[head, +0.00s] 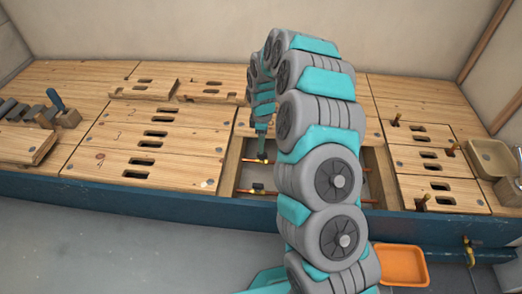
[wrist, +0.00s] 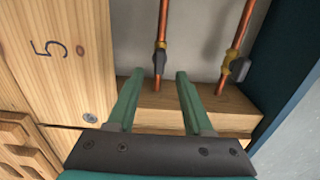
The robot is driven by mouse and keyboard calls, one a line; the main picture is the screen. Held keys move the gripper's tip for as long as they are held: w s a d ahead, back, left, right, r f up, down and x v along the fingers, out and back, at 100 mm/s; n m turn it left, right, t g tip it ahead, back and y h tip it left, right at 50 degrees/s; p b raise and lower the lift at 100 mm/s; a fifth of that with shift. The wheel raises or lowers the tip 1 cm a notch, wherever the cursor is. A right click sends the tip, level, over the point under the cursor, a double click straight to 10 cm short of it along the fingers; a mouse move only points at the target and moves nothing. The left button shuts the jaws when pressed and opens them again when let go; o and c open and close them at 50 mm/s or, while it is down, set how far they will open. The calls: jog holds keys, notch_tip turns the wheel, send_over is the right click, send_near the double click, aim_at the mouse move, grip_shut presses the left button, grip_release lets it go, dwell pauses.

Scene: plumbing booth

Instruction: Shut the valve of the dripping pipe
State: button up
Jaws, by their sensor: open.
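Two copper pipes cross the open bay in the floor. In the wrist view the left pipe (wrist: 163,22) has a brass valve with a dark lever (wrist: 159,62), just beyond and between my fingertips. The right pipe (wrist: 243,25) has a brass valve with a dark lever (wrist: 222,78), to the right of my fingers. No drip shows.
Slotted wooden panels (head: 157,146) surround the bay, and a panel marked 5 (wrist: 65,75) borders it. Short copper stubs (head: 450,148) rise at the right. A beige basin (head: 492,158) is far right; an orange tray (head: 400,265) lies on the floor. My arm hides part of the bay.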

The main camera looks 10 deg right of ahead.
aim_at(262, 155)
notch_tip(262, 155, down, 5)
jog(key=shift+r+b, duration=0.1)
jog(key=shift+b, duration=0.2)
grip_shut()
dwell(0.5)
